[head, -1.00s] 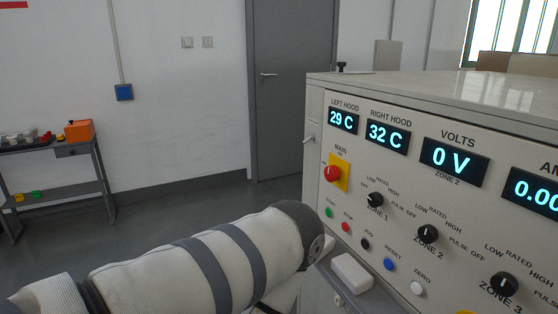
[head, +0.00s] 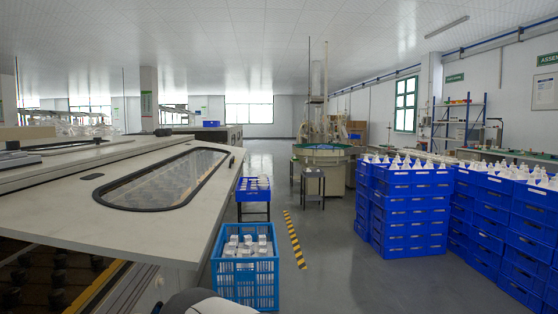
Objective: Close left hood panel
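A pale hood panel (head: 70,215) with a rounded, dark-framed window (head: 165,180) fills the left of the head view. It stands raised, with a gap under its near edge. Below it show a dark bed (head: 50,285) with rows of black sockets and a strip with yellow-and-black markings. A second pale panel (head: 75,150) with a dark-edged window lies behind it at the far left. I cannot tell from this view which panel is the left one. Part of my own arm shows at the bottom edge. Neither gripper is in view.
A blue crate (head: 245,285) with white boxes stands on the floor right of the panel, with a blue tray (head: 253,183) on a stand behind it. Stacked blue crates (head: 410,215) fill the right.

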